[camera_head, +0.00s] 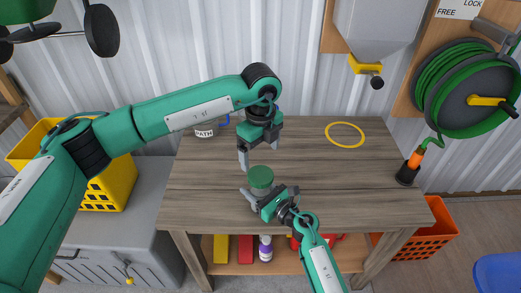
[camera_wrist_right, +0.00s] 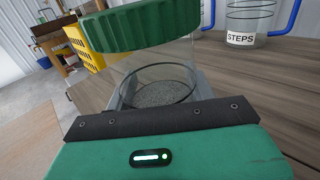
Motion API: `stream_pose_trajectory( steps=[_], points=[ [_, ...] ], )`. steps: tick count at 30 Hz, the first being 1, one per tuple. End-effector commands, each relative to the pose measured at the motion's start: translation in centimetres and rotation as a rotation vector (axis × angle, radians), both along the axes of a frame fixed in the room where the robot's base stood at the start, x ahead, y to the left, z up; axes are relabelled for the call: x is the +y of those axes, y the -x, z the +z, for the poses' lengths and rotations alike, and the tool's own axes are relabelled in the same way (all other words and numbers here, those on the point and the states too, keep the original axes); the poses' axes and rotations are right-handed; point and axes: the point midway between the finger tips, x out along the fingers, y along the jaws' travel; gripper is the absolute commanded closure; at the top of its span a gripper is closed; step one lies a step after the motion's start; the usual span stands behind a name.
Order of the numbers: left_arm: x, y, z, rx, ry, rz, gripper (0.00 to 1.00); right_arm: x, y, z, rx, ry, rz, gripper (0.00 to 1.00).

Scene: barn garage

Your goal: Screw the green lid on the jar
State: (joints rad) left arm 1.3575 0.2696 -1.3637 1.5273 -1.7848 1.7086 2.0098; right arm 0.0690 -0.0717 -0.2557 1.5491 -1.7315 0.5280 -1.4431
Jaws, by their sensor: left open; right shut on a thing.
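A clear glass jar (camera_wrist_right: 152,82) with grey grainy contents stands near the middle of the workbench; in the head view it is mostly hidden by the lid and my right gripper. The ribbed green lid (camera_head: 261,177) is at the top of the jar and also shows in the right wrist view (camera_wrist_right: 138,25). I cannot tell whether it is threaded on. My right gripper (camera_head: 257,198) is shut on the jar, below the lid. My left gripper (camera_head: 259,153) is open and empty, fingers pointing down, just above and behind the lid, apart from it.
A clear mug (camera_head: 206,130) with a blue handle and label stands at the back left of the workbench (camera_head: 330,180). A yellow ring (camera_head: 345,134) lies at the back right. A hose nozzle (camera_head: 410,167) is by the right edge. The bench's right half is mostly clear.

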Motion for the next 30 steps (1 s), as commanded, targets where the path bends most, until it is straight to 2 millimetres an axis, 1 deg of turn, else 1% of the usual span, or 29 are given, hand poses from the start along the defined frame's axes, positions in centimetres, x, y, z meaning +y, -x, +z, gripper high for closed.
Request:
stream_pose_trajectory(
  steps=[5,8,11,18,21,25,30],
  points=[
    [0.0,0.0,0.0,0.000,0.000,-0.002,0.11,0.0,0.0,0.0,0.000,0.000,0.000,1.00],
    [0.0,0.0,-0.4,0.001,0.000,-0.002,0.11,0.0,0.0,0.0,0.000,0.000,0.000,1.00],
    [0.0,0.0,-1.5,0.004,0.001,-0.002,0.11,0.0,0.0,0.0,0.000,0.000,0.000,1.00],
    [0.0,0.1,-5.2,0.004,-0.001,-0.001,0.11,0.0,0.0,0.0,0.000,0.000,0.000,1.00],
    [0.0,0.0,-6.5,0.002,0.001,-0.001,0.11,0.0,0.0,0.0,0.000,0.000,0.000,1.00],
    [0.0,0.0,-7.6,0.001,0.000,-0.002,0.11,0.0,0.0,0.0,0.000,0.000,0.000,1.00],
    [0.0,0.0,-8.0,0.000,0.000,-0.002,0.11,0.0,0.0,0.0,0.000,0.000,0.000,1.00]
  ],
)
